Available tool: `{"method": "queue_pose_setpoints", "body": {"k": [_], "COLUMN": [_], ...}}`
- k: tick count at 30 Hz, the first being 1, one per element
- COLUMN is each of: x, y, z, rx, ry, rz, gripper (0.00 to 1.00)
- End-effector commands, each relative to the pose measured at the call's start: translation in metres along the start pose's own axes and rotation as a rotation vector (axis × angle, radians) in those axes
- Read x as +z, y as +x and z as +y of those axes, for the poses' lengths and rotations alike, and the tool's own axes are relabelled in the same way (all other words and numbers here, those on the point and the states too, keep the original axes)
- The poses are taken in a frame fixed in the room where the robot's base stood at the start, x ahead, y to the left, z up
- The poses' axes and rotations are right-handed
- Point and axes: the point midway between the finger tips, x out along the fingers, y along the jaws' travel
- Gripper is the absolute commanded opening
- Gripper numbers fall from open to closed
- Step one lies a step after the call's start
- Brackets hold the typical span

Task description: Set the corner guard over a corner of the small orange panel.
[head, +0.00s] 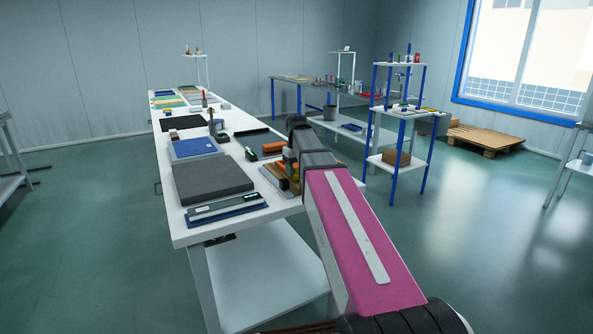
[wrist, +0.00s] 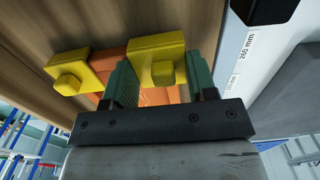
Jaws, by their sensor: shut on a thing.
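In the wrist view, the green fingers of my gripper (wrist: 162,85) stand apart on either side of a yellow corner guard (wrist: 158,48) with a raised knob, and hold it. A second yellow piece (wrist: 75,70) with a similar knob lies to the left, outside the fingers, at the orange panel's left edge. The orange panel (wrist: 108,58) shows beneath and between the yellow pieces, partly hidden by the fingers. I cannot tell whether the held guard touches the panel. In the head view, my arm hides most of the gripper and panel.
A wood surface (wrist: 35,35) lies under the panel. A pale strip with size labels (wrist: 242,65) is close on the right in the wrist view. On the white table (head: 183,232) are a dark grey slab (head: 212,180), a blue box (head: 195,147) and an orange block (head: 273,147).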

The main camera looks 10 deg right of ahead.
Motion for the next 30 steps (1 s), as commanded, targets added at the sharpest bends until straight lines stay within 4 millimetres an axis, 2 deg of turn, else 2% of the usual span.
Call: {"method": "queue_pose_setpoints", "body": {"k": [26, 27, 28, 30], "x": [-0.0011, -0.0011, -0.0012, -0.0012], "y": [0.009, 0.009, 0.009, 0.009], "z": [0.002, 0.0021, 0.0021, 0.0024], "rx": [-0.004, -0.004, -0.004, -0.003], "ry": [0.0, 0.0, 0.0, 0.0], "rz": [-0.003, -0.003, -0.002, -0.002], "gripper": [0.29, 0.62, 0.71, 0.77]}}
